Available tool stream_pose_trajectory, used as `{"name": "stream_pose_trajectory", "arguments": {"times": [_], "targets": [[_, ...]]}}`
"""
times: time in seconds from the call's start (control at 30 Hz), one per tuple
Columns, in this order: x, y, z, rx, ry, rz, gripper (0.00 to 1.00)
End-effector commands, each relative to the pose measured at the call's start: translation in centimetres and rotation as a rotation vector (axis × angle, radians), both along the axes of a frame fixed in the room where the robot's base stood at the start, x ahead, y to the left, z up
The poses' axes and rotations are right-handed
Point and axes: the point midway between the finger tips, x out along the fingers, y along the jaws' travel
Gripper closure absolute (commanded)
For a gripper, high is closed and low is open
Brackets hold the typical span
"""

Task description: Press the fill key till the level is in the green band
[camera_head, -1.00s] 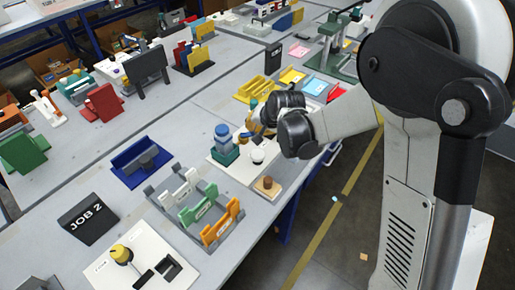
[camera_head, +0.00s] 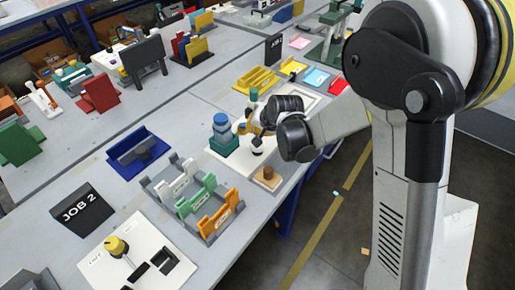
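A stacked blue bottle (camera_head: 221,125) stands on a teal base (camera_head: 222,146) on a white panel (camera_head: 216,158) near the table's front edge. My gripper (camera_head: 256,143) is just right of the bottle, over the right part of that panel. Its dark fingertips point down, and a small white round piece shows right below them. I cannot tell whether they touch it, or whether it is the fill key. The gap between the fingers is too small to make out. No level or green band can be read at this size.
A wooden block with a brown knob (camera_head: 267,174) sits close in front of the panel. A grey rack with white, green and orange holders (camera_head: 215,208) is to the left. A yellow tray (camera_head: 257,79) and coloured sheets (camera_head: 316,77) lie behind. The floor is right of the table edge.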

Motion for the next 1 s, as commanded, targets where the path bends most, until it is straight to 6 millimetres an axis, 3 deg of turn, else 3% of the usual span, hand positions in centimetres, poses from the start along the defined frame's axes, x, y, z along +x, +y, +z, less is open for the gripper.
{"name": "stream_pose_trajectory", "arguments": {"times": [0.1, 0.23, 1.0], "targets": [[0.0, 0.0, -2.1, 0.0, 0.0, 0.0, 1.0], [0.0, 0.0, -3.0, 0.0, 0.0, 0.0, 1.0], [0.0, 0.0, -3.0, 0.0, 0.0, 0.0, 1.0]]}}
